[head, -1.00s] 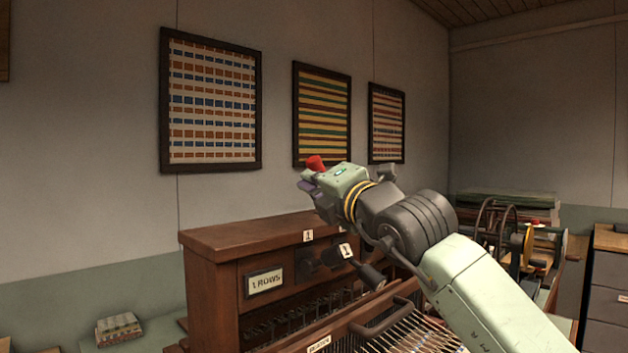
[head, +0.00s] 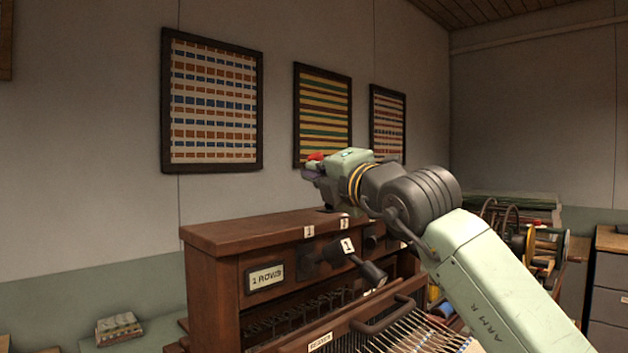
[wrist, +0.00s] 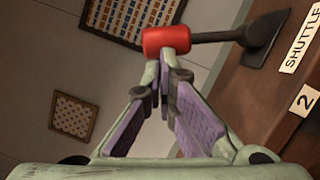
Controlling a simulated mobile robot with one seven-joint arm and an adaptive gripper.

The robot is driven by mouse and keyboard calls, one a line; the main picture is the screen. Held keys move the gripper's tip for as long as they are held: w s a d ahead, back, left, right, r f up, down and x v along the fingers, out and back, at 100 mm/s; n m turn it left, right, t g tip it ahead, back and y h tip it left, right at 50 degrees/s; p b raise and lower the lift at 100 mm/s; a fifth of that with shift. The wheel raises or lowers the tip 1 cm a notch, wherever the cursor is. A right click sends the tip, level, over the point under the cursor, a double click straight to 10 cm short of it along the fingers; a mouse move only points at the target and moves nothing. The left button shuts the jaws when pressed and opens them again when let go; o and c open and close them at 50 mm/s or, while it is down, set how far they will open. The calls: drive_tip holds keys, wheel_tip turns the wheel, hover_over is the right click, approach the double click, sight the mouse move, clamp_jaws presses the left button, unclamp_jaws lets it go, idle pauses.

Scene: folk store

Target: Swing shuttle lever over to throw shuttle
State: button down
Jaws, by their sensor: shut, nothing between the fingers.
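The shuttle lever has a red knob (wrist: 167,40) on a dark rod, which runs right to a dark mount (wrist: 264,36) beside a "SHUTTLE" label. In the head view the red knob (head: 316,156) shows just above my gripper's tip; the lever's rod is hidden there. My gripper (wrist: 163,75) is shut and empty. Its fingertips are right at the knob's near side, but I cannot tell whether they touch it. In the head view my gripper (head: 308,172) is above the wooden loom (head: 215,240).
A dark lever (head: 368,272) tagged "1" sticks out from the loom front, below my arm. A bar handle (head: 385,318) lies lower, over the threads. A rows plate (head: 265,277) is at left. Framed weavings hang behind. A wheeled device (head: 530,240) stands at right.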

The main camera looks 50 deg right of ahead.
drive_tip(key=shift+d+r+m+g+b, duration=0.4)
drive_tip(key=shift+d+r+m+b, duration=0.3)
drive_tip(key=shift+m, duration=0.6)
drive_tip(key=d+r+m+g+p, duration=0.1)
drive_tip(key=d+m+p, duration=0.1)
drive_tip(key=d+m, duration=0.2)
drive_tip(key=shift+s+d+r+m+y, duration=0.3)
drive_tip(key=shift+s+d+r+m, duration=0.15)
drive_tip(key=shift+d, duration=1.15)
